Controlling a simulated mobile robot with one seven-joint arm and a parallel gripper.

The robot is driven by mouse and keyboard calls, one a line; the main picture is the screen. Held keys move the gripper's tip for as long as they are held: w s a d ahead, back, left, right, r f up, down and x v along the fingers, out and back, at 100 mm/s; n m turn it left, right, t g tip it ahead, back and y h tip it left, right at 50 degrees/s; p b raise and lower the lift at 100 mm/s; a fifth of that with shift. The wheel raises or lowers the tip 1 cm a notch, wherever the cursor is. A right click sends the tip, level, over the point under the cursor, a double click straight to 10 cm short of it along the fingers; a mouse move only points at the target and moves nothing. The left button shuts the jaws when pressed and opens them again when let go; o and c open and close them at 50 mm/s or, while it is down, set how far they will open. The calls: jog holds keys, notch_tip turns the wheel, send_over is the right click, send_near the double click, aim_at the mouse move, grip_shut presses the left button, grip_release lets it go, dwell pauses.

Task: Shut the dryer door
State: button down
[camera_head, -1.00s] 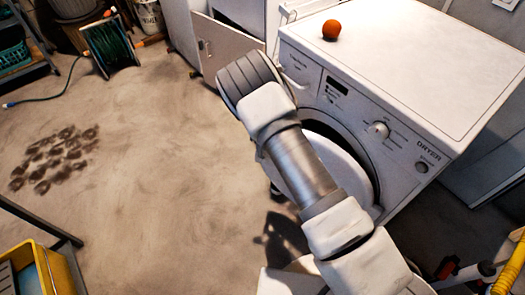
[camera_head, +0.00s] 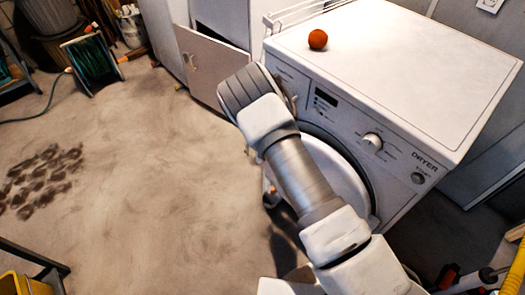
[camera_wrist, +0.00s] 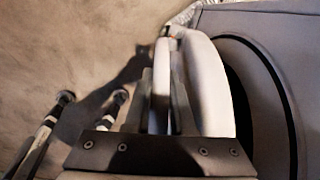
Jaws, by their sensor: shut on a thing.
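The white dryer (camera_head: 440,90) stands at the right, its front panel facing lower left. Its round white door (camera_head: 345,190) is ajar, with a dark gap between it and the front. My arm crosses the door in the head view and hides part of it. My fingertips are hidden there behind the wrist. In the wrist view, my gripper (camera_wrist: 168,65) is shut on the door's edge. The curved white door (camera_wrist: 210,90) fills the centre right there, apart from the dark round opening (camera_wrist: 240,95) in the dryer front.
An orange ball (camera_head: 318,39) sits on the dryer top. A cabinet with an open door (camera_head: 212,70) stands behind, left of the dryer. A green hose reel (camera_head: 92,62) is at the back left. Yellow objects (camera_head: 515,270) are at the lower right.

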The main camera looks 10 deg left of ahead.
jog(key=shift+d, duration=0.2)
jog(key=c, duration=1.1)
grip_release()
jog(key=shift+o, duration=0.3)
notch_tip(320, 180, up, 17)
jog(key=p, duration=0.4)
jog(key=shift+s+a+r+p, duration=0.15)
jog(key=shift+s+r+p, duration=0.05)
jog(key=shift+p, duration=0.15)
